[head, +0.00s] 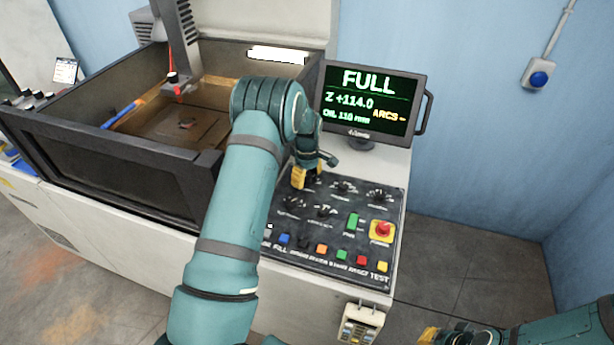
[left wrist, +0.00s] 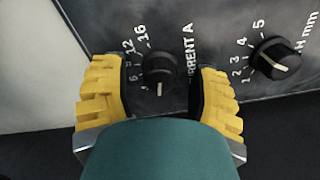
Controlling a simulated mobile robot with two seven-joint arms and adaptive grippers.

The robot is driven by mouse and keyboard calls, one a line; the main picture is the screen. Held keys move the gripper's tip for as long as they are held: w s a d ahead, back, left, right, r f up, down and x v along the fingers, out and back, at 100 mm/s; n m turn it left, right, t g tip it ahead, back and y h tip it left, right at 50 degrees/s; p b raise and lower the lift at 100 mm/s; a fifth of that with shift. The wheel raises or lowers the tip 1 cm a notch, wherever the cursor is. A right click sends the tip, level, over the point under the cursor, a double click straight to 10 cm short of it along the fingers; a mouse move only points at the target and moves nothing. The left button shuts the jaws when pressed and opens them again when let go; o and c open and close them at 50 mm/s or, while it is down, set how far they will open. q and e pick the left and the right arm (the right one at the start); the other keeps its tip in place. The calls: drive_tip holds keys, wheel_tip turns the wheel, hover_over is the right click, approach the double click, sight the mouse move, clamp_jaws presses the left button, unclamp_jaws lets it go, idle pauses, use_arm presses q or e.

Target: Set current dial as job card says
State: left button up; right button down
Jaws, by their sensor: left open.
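The current dial (left wrist: 158,68), a round black knob labelled CURRENT A, sits between the two yellow fingers of my left gripper (left wrist: 160,90) in the left wrist view. The fingers are open, one on each side, with a visible gap to the knob. The dial's white mark points toward the bottom of that view; 12 and 16 are readable on its scale. In the head view my left gripper (head: 304,178) is over the upper left of the control panel (head: 338,222) and hides the dial. My right gripper (head: 440,335) is partly cut off at the bottom edge.
Another black knob (left wrist: 276,58) is right of the dial. The panel also has a red emergency button (head: 382,230) and several coloured buttons. A monitor (head: 372,98) reads FULL, Z +114.0. The machine tank (head: 105,160) is left. A small card (head: 65,70) is unreadable.

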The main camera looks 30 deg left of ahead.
use_arm(q)
drive_tip(key=shift+c, duration=0.4)
clamp_jaws()
